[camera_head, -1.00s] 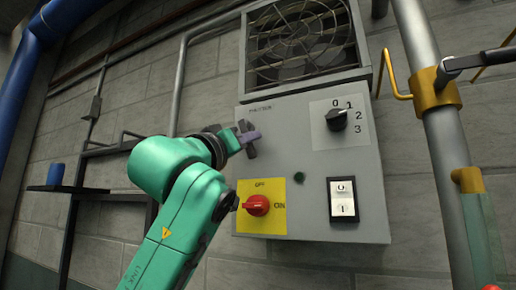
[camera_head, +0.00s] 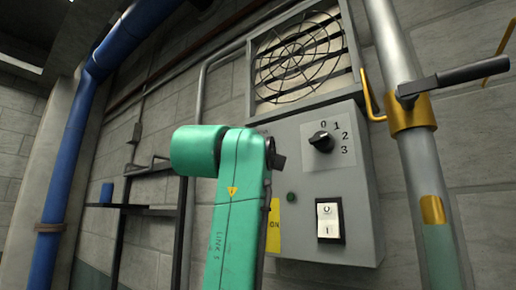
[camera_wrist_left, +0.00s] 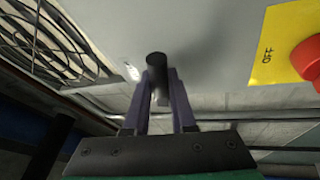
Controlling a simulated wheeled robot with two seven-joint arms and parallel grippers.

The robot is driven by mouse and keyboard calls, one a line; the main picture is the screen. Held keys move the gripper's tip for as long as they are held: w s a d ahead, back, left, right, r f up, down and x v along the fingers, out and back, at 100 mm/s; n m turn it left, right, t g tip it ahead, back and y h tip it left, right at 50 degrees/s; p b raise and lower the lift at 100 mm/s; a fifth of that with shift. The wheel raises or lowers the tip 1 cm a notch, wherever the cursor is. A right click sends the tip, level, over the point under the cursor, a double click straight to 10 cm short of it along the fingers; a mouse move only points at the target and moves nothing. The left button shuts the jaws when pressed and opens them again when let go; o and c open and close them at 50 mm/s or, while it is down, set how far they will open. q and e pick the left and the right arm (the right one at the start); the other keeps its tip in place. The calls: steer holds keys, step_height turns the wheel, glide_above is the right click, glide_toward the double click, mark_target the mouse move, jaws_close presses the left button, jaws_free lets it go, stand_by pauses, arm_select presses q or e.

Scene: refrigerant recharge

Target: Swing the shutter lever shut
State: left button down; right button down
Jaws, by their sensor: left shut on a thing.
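The dark, round-ended shutter lever (camera_wrist_left: 157,62) stands out from the grey control box in the left wrist view. My left gripper (camera_wrist_left: 160,95) has its purple fingers closed on either side of it. In the head view my green left arm covers the left part of the box, hiding the lever and the gripper. The fan shutter (camera_head: 302,58) shows pale surfaces with dark bands behind its round wire guard. My right gripper is in neither view.
The grey box (camera_head: 356,200) carries a black rotary knob (camera_head: 321,141), a white rocker switch (camera_head: 328,220) and a green button (camera_head: 291,197). A red knob (camera_wrist_left: 310,60) on a yellow plate sits near the gripper. A pipe with a black-handled valve (camera_head: 455,78) stands at right.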

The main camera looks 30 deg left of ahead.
arm_select(q)
steer(key=n, duration=0.1)
steer(key=r+n+g, duration=0.1)
steer(key=n, duration=0.1)
steer(key=shift+d+y, duration=0.1)
steer(key=shift+y, duration=0.3)
steer(key=shift+r+n, duration=0.1)
steer(key=shift+n, duration=0.3)
steer(key=c, duration=0.8)
jaws_free()
steer(key=shift+o, duration=0.2)
